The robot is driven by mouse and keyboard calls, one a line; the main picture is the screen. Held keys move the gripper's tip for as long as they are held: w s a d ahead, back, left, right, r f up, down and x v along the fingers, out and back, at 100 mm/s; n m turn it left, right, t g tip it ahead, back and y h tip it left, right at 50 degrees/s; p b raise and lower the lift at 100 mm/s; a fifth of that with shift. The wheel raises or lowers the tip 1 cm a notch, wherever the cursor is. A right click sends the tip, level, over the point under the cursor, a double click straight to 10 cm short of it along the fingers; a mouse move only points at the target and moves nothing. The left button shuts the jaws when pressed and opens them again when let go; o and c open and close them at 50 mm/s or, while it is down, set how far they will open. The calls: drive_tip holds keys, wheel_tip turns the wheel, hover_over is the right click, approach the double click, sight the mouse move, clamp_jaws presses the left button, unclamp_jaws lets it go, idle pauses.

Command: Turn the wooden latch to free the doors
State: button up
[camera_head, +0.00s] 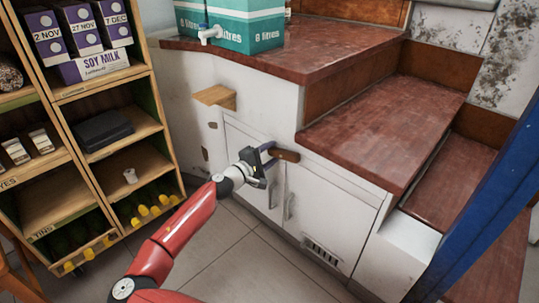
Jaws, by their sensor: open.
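The wooden latch (285,155) is a small brown bar near the top of the white cabinet doors, where the two doors meet. It looks roughly level, and its right end shows clear of the gripper. My gripper (268,157) is open at the latch's left end, partly covering it. I cannot tell whether the fingers touch the latch. The left door (236,143) is partly hidden behind my gripper and arm. The right door (318,215) shows a handle (290,206) and a vent low down. Both doors look shut.
Red-brown wooden steps (385,130) rise above the cabinet. A small wooden ledge (215,96) sticks out of the wall at the left. A stocked shelf unit (158,98) stands further left. A blue post (490,180) is at the right. Tiled floor (260,265) lies open in front.

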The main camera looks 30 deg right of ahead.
drive_tip(key=c, duration=1)
drive_tip(key=shift+m+b, duration=0.6)
drive_tip(key=shift+b, duration=0.2)
drive_tip(key=shift+r+m+b, duration=0.4)
drive_tip(key=shift+m+b, duration=0.2)
drive_tip(key=shift+m, duration=0.3)
drive_tip(key=shift+r, duration=0.2)
drive_tip(key=o, duration=1)
drive_tip(key=v, duration=0.7)
drive_tip(key=shift+a+p, duration=0.3)
drive_tip(key=shift+a, duration=0.1)
